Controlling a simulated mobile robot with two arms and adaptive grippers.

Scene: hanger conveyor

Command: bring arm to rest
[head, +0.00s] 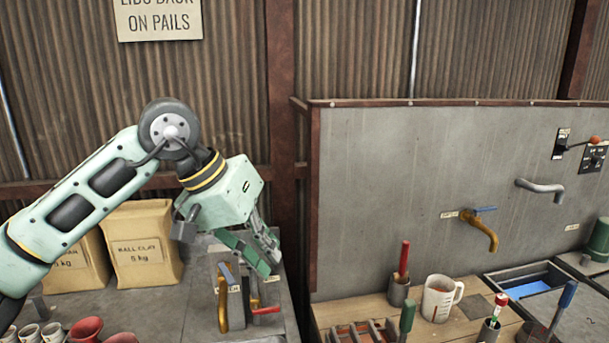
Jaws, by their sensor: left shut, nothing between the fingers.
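My left arm (85,205) comes in from the left, bent at a dark round joint. My left gripper (266,262) points down and to the right over the right part of the left bench. It is shut, with nothing between its fingers. It is above a stand with a brass tap (223,306) and a red-handled fitting (265,310); whether it touches them I cannot tell. My right gripper is not in view.
Paper clay bags (146,250) stand behind my arm, with small cups and red funnels (86,329) in front. On the right bench are a measuring jug (437,300), tool holders and a sink (525,288). A grey panel (390,190) with a brass spout (490,236) rises behind.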

